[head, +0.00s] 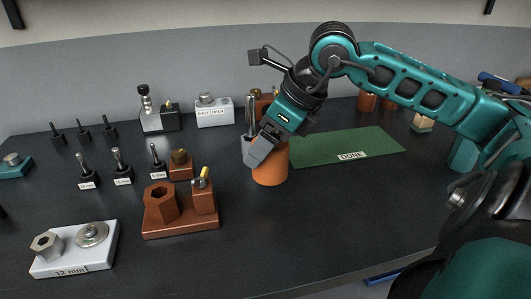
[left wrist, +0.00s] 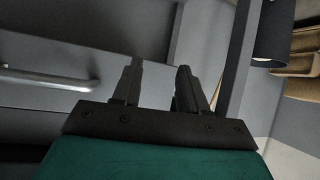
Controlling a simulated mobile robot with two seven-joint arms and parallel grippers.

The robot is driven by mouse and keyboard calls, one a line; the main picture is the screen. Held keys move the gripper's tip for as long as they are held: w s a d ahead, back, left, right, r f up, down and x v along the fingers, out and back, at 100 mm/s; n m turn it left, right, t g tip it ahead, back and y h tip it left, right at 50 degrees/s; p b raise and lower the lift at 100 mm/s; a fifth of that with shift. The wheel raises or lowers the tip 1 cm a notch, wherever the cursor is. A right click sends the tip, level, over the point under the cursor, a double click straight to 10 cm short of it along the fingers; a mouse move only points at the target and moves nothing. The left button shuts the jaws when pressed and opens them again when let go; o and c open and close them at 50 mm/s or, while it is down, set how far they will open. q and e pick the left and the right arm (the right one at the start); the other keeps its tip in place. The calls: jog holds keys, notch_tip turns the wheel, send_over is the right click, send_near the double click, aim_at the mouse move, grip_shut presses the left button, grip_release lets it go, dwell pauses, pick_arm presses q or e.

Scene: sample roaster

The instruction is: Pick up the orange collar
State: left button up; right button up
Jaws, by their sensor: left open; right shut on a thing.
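The orange collar (head: 270,169) is a short, wide orange cylinder near the middle of the dark bench in the head view. My right gripper (head: 256,150) reaches down from the upper right and is shut on the collar at its upper left rim. The gripper hides part of the collar's top. I cannot tell whether the collar's base touches the bench. My left gripper (left wrist: 158,88) shows only in the left wrist view, open with nothing between its fingers, facing grey panels and a bar handle.
A green mat (head: 345,147) marked DONE lies right of the collar. A brown block (head: 180,224) with a hex piece stands front left. A light "12 mm" plate (head: 75,260) is at the lower left.

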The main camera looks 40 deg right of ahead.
notch_tip(320, 180, up, 8)
jog(key=p, duration=0.4)
jog(key=shift+f, duration=0.1)
pick_arm(q)
jog(key=shift+y, duration=0.4)
jog(key=shift+s+a+r+p, duration=0.2)
jog(key=shift+a+r+p, duration=0.3)
jog(key=shift+r+p, duration=0.3)
jog(key=shift+s+a+r+p, duration=0.25)
jog(key=shift+a+r+p, duration=0.3)
jog(key=shift+r+p, duration=0.2)
jog(key=shift+s+a+r+p, duration=0.2)
jog(key=shift+a+r+p, duration=0.3)
jog(key=shift+r+p, duration=0.3)
pick_arm(e)
notch_tip(320, 180, up, 8)
jog(key=shift+f, duration=0.25)
